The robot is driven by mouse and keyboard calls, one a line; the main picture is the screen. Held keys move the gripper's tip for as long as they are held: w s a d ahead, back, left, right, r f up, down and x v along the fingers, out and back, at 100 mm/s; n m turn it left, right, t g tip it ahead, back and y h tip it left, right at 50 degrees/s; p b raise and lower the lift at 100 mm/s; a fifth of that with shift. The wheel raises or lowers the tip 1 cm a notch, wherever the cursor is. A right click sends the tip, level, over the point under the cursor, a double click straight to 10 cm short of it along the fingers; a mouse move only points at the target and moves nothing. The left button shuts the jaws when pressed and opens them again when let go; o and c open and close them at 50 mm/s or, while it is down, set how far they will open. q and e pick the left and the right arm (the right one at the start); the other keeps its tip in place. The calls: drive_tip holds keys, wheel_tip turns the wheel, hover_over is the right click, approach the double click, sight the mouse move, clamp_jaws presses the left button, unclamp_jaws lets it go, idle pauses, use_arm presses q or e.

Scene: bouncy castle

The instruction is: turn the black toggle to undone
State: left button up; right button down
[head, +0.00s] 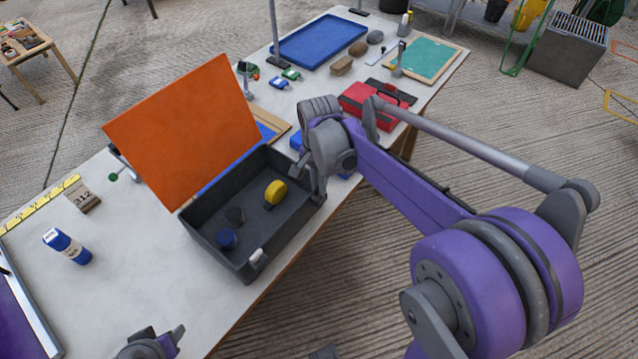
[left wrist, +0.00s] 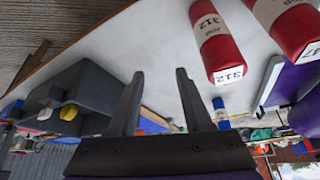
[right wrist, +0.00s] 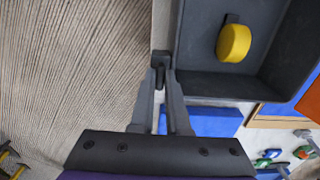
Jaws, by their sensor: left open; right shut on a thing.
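The dark grey box (head: 210,238) stands on the table with its orange lid (head: 185,125) raised. In the right wrist view, the small black toggle (right wrist: 160,60) sticks out from the box's outer wall near a corner. My right gripper (right wrist: 160,85) is shut on the toggle, its fingertips close together around it. In the head view the right gripper (head: 300,168) is at the box's right-hand end, and the toggle is hidden there. My left gripper (left wrist: 159,78) is open and empty; part of it (head: 165,342) shows at the bottom of the head view, apart from the box.
Red cylinders (left wrist: 215,42) are near my left gripper. A red case (head: 360,105) lies beyond my right arm.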

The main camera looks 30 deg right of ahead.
drive_tip(key=c, duration=0.9)
unclamp_jaws()
wheel_tip(320, 180, up, 11)
drive_tip(key=shift+p, duration=0.4)
drive_tip(key=shift+f, duration=0.1)
drive_tip(key=s+a+f+n+t, duration=0.2)
drive_tip(key=s+a+f+n, duration=0.1)
drive_tip(key=s+f+n, duration=0.2)
drive_tip(key=s+a+f+n+t+p, duration=0.1)
drive_tip(key=s+a+f+n+t, duration=0.2)
drive_tip(key=s+n, duration=0.5)
wheel_tip(320, 180, down, 2)
drive_tip(key=shift+s+a+f+n, duration=0.1)
drive_tip(key=shift+s+a+n, duration=0.35)
drive_tip(key=shift+s, duration=0.75)
